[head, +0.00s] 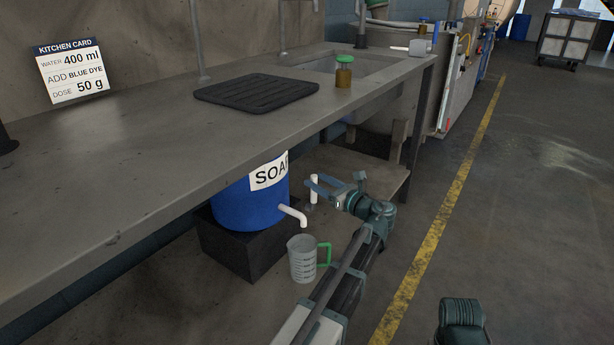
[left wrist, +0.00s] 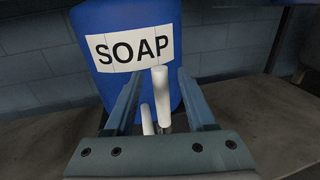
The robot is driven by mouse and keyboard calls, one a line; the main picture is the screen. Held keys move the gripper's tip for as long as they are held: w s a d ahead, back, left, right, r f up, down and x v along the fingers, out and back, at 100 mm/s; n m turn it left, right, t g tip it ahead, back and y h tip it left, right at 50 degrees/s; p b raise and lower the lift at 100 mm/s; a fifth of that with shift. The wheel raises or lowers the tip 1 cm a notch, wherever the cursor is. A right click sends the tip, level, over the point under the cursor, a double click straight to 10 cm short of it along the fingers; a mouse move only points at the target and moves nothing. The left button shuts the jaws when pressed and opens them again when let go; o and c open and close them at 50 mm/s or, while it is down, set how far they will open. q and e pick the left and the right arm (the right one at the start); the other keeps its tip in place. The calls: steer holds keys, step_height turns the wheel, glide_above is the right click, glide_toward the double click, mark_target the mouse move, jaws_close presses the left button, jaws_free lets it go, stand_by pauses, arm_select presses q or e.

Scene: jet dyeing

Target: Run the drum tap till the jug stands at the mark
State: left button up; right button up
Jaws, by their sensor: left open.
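The blue soap drum (head: 243,203) rests on a dark block under the bench. Its white tap spout (head: 292,213) bends down over the clear measuring jug (head: 303,262), which stands upright on the lower surface, green handle to the right. The jug's level and mark are too small to read. The white tap lever (left wrist: 160,95) stands upright in the left wrist view. My left gripper (head: 315,182) is open at the lever. In the left wrist view its fingers (left wrist: 159,74) lie either side of the lever; contact cannot be told. My right gripper is out of view.
A sink (head: 345,62) lies behind.

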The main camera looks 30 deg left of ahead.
arm_select(q)
steer(key=shift+x, duration=2.6)
jaws_close()
